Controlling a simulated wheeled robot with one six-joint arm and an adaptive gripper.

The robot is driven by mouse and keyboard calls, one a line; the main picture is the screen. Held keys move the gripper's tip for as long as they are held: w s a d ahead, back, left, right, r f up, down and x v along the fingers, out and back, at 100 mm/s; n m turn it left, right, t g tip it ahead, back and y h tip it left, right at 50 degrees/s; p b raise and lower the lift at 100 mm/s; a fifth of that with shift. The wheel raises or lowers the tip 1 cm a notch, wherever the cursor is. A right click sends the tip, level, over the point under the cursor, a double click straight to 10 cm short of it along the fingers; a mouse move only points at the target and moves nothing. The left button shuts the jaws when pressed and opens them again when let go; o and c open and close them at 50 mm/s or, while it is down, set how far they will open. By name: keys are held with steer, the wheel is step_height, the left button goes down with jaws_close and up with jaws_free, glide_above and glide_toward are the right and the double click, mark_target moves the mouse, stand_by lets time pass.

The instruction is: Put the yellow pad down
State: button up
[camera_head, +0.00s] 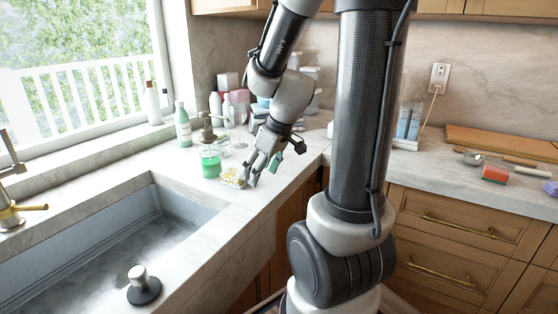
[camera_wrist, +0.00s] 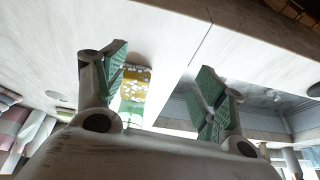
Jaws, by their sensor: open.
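The yellow pad (camera_head: 232,177), with a white pattern, appears to lie on the pale counter near the sink's corner. It also shows in the wrist view (camera_wrist: 136,84), between the fingers and nearer the left one. A green patch shows along its lower part there. My gripper (camera_head: 262,168) is low over the counter just right of the pad in the head view. In the wrist view my gripper (camera_wrist: 163,85) has its green-padded fingers wide apart, with nothing clasped. I cannot tell whether the left finger touches the pad.
A jar of green liquid (camera_head: 210,163) stands just behind the pad. A green bottle (camera_head: 183,125) and several other containers stand further back. The sink (camera_head: 120,250) opens in front on the left. A red-orange sponge (camera_head: 494,174) lies on the right counter.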

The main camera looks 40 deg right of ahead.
steer(key=s+a+r+m+h, duration=0.2)
steer(key=s+r+m, duration=0.2)
steer(key=s+r, duration=0.6)
steer(key=s, duration=0.4)
steer(key=shift+s+r, duration=0.3)
steer(key=shift+s, duration=0.05)
